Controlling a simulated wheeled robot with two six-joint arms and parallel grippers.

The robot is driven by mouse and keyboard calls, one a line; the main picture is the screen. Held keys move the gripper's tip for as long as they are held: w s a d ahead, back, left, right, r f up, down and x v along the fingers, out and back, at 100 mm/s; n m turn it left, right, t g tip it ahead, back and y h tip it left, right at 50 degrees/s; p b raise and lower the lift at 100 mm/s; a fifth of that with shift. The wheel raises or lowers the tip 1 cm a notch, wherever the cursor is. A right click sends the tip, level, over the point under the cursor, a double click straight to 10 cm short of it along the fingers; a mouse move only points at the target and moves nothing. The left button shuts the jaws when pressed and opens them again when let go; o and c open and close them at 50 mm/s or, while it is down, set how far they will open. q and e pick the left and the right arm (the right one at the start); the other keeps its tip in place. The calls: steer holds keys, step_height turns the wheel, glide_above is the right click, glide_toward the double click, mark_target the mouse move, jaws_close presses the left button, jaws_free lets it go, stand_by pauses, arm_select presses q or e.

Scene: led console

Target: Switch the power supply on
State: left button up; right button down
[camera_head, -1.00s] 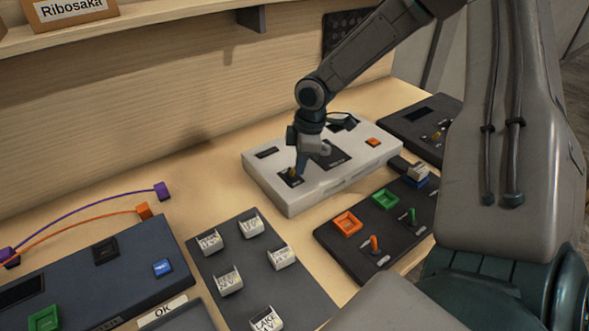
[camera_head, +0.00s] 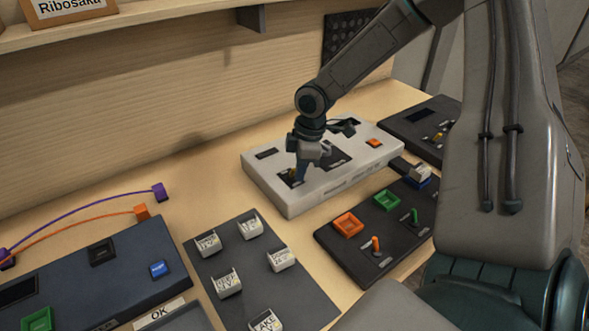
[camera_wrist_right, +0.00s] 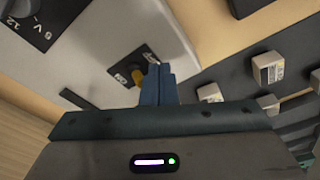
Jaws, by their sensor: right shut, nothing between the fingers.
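The power supply appears to be the white box (camera_head: 262,172) in the middle of the table in the head view. It has a small dark plate with a yellow toggle switch (camera_head: 292,175) near its front left. The box (camera_wrist_right: 90,60) and the yellow toggle (camera_wrist_right: 138,77) also show in the right wrist view. My right gripper (camera_head: 302,178) points down at the toggle with its fingers shut and empty. In the wrist view its blue fingertips (camera_wrist_right: 160,70) are right beside the toggle; I cannot tell whether they touch. My left gripper is out of view.
A dark panel with an orange button (camera_head: 347,223) and small levers lies in front. A dark board (camera_head: 255,290) with several white labelled blocks lies at centre-left. A dark blue console (camera_head: 110,285) with cables stands at the left. Another dark box (camera_head: 415,118) stands behind right.

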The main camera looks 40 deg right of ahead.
steer(key=shift+w, duration=0.2)
steer(key=shift+w+d, duration=0.1)
steer(key=shift+w, duration=0.35)
steer(key=shift+w+b, duration=0.3)
steer(key=shift+w, duration=0.2)
step_height(320, 180, up, 7)
steer(key=p, duration=0.5)
steer(key=shift+s, duration=0.45)
